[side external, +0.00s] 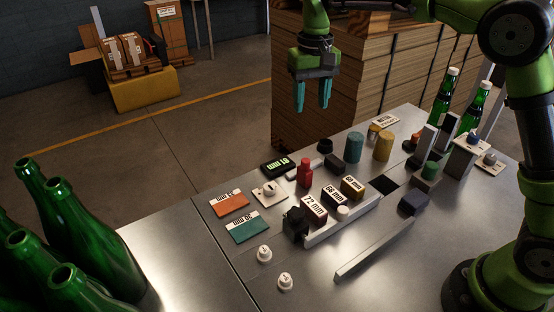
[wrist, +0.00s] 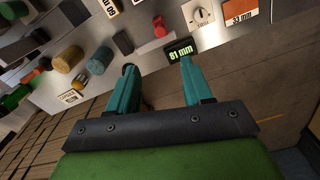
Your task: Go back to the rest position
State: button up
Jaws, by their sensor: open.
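My gripper (side external: 313,95) hangs above and behind the far edge of the steel table, its teal fingers pointing down. The fingers are apart with nothing between them. In the wrist view my gripper (wrist: 155,75) also shows open and empty, with the table's objects beyond the fingertips. The steel table (side external: 190,262) carries the work items. No object touches the fingers.
A display (side external: 277,166), red bottle-shaped piece (side external: 305,173), labelled blocks (side external: 314,208), and teal (side external: 354,147) and yellow (side external: 384,146) cylinders stand on the table. Green bottles (side external: 75,222) crowd the left. Stacked boards (side external: 345,75) rise behind my gripper.

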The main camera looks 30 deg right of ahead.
jog(key=s+d+r+t+y, duration=0.1)
jog(key=s+d+t, duration=0.1)
jog(key=s, duration=1)
jog(key=s+d+m+t+y, duration=0.1)
jog(key=s+t, duration=0.4)
jog(key=s, duration=0.6)
jog(key=shift+s+d+r, duration=0.35)
jog(key=shift+s+d, duration=0.05)
jog(key=shift+d, duration=0.35)
